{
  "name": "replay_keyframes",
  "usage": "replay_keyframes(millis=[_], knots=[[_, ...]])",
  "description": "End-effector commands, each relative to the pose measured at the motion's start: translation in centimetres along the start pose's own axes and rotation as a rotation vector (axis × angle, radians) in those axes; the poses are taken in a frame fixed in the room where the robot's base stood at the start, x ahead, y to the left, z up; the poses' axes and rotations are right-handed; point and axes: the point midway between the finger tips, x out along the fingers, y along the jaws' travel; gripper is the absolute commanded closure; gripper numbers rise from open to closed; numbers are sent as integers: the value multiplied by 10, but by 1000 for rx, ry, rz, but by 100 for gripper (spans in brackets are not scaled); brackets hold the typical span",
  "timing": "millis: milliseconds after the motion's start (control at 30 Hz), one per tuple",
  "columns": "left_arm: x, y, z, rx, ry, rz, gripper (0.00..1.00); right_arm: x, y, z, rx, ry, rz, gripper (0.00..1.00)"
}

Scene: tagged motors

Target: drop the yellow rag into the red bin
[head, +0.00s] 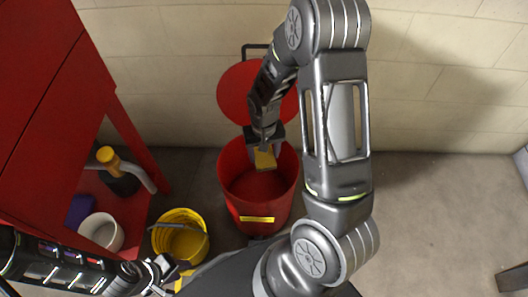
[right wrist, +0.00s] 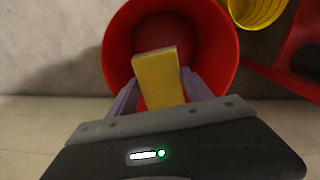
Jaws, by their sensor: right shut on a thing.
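The red bin (head: 231,196) stands on the floor against the wall with its round lid (head: 229,95) raised behind it. My right gripper (head: 264,152) is above the bin's opening, shut on the yellow rag (head: 265,160). In the right wrist view the yellow rag (right wrist: 158,77) sits between the two fingers, with the open red bin (right wrist: 222,72) below it. The bin's inside looks empty where it shows. My left gripper (head: 168,273) is low at the left, near the yellow bucket; its finger opening is too small to judge.
A yellow bucket (head: 181,238) stands left of the bin. A red shelf unit (head: 133,150) at the left holds a white container (head: 101,232), a purple item (head: 79,209) and a dark, yellow-topped item (head: 118,178). The floor (head: 430,215) at the right is mostly clear.

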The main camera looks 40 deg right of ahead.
Motion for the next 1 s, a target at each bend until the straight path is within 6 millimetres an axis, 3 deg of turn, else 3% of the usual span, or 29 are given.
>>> replay_keyframes(millis=[67,100,367,733,1000], knots=[[0,0,0,0,0,0,66,0,0,0,0,0,0,74],[0,0,0,0,0,0,66,0,0,0,0,0,0,38],[0,0,0,0,0,0,66,0,0,0,0,0,0,17],[-2,1,0,0,0,0,66,-6,0,0,0,0,0,16],[-13,5,0,1,0,0,66,-45,0,-1,0,3,-1,16]])
